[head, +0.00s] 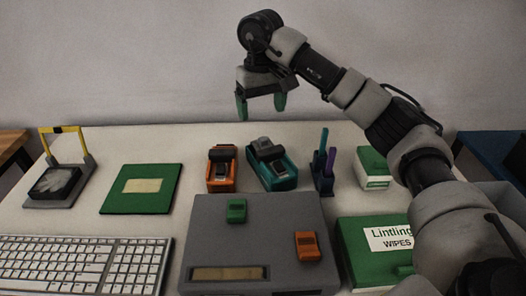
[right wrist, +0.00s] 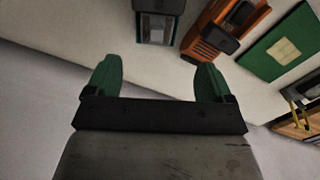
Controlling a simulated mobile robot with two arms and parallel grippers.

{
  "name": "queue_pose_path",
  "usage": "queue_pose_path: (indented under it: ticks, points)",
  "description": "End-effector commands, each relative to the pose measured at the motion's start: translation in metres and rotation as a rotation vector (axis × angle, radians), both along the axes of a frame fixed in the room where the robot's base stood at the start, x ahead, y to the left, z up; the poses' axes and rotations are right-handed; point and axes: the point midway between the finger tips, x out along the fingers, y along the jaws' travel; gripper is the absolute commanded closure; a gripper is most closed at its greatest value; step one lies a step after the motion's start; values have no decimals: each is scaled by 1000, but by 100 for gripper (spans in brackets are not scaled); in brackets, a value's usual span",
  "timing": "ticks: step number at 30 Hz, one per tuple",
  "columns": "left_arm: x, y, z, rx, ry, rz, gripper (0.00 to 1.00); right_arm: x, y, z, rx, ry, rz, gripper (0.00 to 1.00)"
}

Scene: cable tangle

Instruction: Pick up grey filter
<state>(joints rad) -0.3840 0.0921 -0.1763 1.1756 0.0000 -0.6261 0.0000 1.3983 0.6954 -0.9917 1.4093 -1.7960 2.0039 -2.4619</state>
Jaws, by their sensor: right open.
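My right gripper (head: 260,106) is open and empty, high above the back of the table. Its two green fingers also show in the right wrist view (right wrist: 156,77), spread apart with nothing between them. No thing is clearly readable as the grey filter. A small grey piece (head: 264,143) sits on a dark device in a teal holder (head: 279,183), below the gripper. A dark grey square piece (head: 56,182) lies on a stand with a yellow handle (head: 62,130) at the far left. My left gripper is not in view.
An orange holder (head: 221,184) stands left of the teal one, and a purple-and-blue tool rack (head: 323,183) stands right.

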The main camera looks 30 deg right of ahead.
Motion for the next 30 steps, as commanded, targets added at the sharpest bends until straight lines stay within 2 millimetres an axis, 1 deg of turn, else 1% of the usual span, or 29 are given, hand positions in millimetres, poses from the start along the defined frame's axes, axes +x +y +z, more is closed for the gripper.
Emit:
queue_pose_path:
  ticks: [1,3,6,11,18,20,24,29,30]
  points:
    - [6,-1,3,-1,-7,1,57,0,0,-12,2,4,1,17]
    - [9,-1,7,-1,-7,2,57,0,0,-22,0,4,0,17]
    - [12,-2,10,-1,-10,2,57,0,0,-33,0,3,0,17]
    - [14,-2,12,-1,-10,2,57,1,-1,-44,0,2,0,17]
    - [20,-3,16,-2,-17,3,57,5,-5,-78,0,4,-1,17]
    - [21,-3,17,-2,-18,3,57,5,-5,-85,0,3,0,17]
    - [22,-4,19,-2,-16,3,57,5,-5,-91,1,1,1,17]
    - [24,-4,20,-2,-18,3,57,5,-5,-91,0,0,1,17]
    - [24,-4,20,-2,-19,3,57,5,-5,-91,0,0,1,19]
